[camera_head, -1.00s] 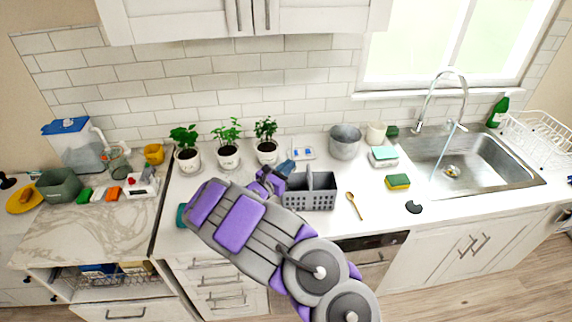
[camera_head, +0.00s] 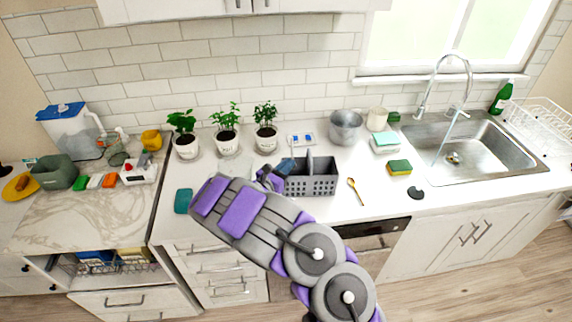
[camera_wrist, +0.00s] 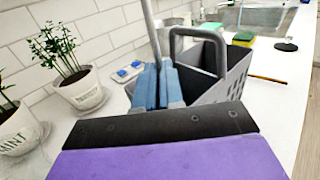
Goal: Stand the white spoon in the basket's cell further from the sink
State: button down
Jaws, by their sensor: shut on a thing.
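The grey basket (camera_head: 318,184) with a raised handle stands on the white counter, left of the sink (camera_head: 470,150). In the wrist view the basket (camera_wrist: 236,70) is just beyond and right of my fingers. My gripper (camera_head: 283,168) is at the basket's left side, the side further from the sink. Its blue fingers (camera_wrist: 157,84) are shut on a thin pale grey-white handle, taken as the white spoon (camera_wrist: 151,28), which rises out of the top of the picture. The spoon's lower end is hidden by the fingers. I cannot tell whether any of it is inside the basket.
Potted plants (camera_head: 226,142) stand left of the basket, near the wall. A wooden spoon (camera_head: 355,190) lies right of it. A metal pot (camera_head: 345,127) and sponges (camera_head: 399,167) are further right. A teal item (camera_head: 183,200) lies by the left counter edge.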

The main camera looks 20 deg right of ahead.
jog(key=c, duration=1.2)
grip_release()
jog(key=p+v, duration=0.1)
jog(key=v, duration=1.6)
jog(key=shift+a+f+p, duration=0.15)
jog(key=shift+a+p, duration=0.1)
jog(key=shift+p, duration=0.15)
